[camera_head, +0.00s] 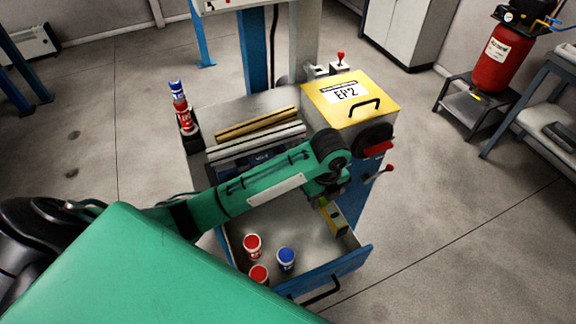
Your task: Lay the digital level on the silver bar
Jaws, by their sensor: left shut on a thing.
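My left gripper (325,200) reaches down over the open drawer and is shut on the digital level (335,217), a short yellow and grey block. The level hangs tilted at the drawer's right side; its upper part is hidden by the gripper, and I cannot tell whether it touches the drawer. The silver bar (256,142) lies on the cabinet top, behind and left of the gripper, in front of a brass-coloured bar (256,123). My arm passes in front of the area just below the silver bar. My right gripper is not in view.
The open drawer (325,277) holds red and blue cups (286,259). A yellow box (365,92) marked EP2 stands at the cabinet's right. Red and blue cans (184,117) stand at its left edge.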

